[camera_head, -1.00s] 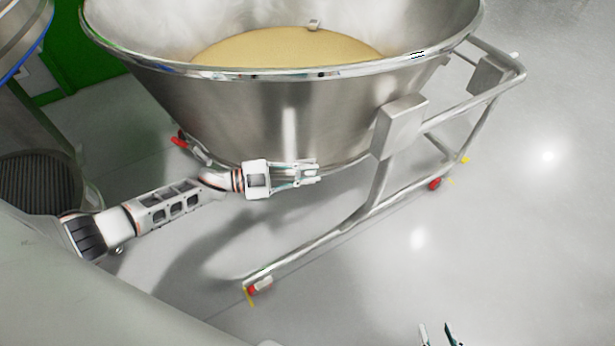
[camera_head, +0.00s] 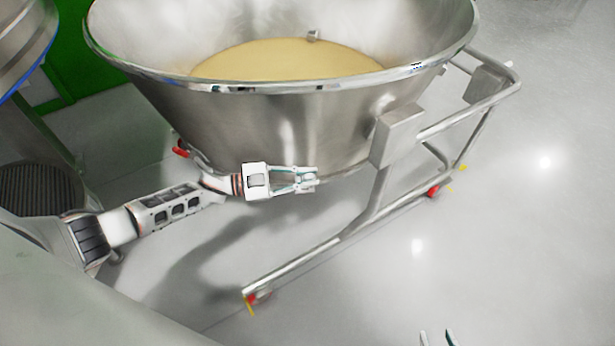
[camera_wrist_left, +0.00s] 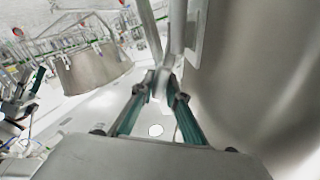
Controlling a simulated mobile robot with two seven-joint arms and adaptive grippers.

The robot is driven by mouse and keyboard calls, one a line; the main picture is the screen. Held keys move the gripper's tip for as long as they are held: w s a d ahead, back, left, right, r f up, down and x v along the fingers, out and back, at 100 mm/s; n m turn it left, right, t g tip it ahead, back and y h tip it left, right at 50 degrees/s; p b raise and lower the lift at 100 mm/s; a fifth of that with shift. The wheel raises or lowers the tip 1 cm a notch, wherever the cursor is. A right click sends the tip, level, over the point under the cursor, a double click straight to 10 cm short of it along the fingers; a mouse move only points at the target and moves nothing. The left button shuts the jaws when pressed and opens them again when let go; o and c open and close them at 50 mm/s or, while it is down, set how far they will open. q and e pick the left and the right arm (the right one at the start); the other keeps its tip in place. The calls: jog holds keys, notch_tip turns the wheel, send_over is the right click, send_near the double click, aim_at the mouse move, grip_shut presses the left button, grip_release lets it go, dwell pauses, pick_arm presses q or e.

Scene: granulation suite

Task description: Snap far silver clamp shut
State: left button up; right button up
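I cannot make out a silver clamp for certain in either view. The large steel bowl (camera_head: 270,115) holds pale yellow powder. My left gripper (camera_head: 314,180) is in front of the bowl's lower wall, near its bottom edge, with a gap between its fingers. In the left wrist view, its teal-padded fingers (camera_wrist_left: 162,88) angle towards each other, tips apart. A pale grey piece shows between the tips; I cannot tell what it is or whether they touch it. My right gripper (camera_head: 437,338) shows only as two separated fingertips at the bottom edge, with nothing visible between them.
A tubular steel trolley frame (camera_head: 300,268) carries the bowl, with a grey box (camera_head: 397,135) on its near upright and red-marked casters (camera_head: 434,190). In the left wrist view, metal posts rise just beyond my fingers. The floor at right is clear.

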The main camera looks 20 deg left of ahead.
pick_arm(q)
jog(key=shift+o, duration=1)
jog(key=shift+a, duration=0.1)
jog(key=v, duration=1.2)
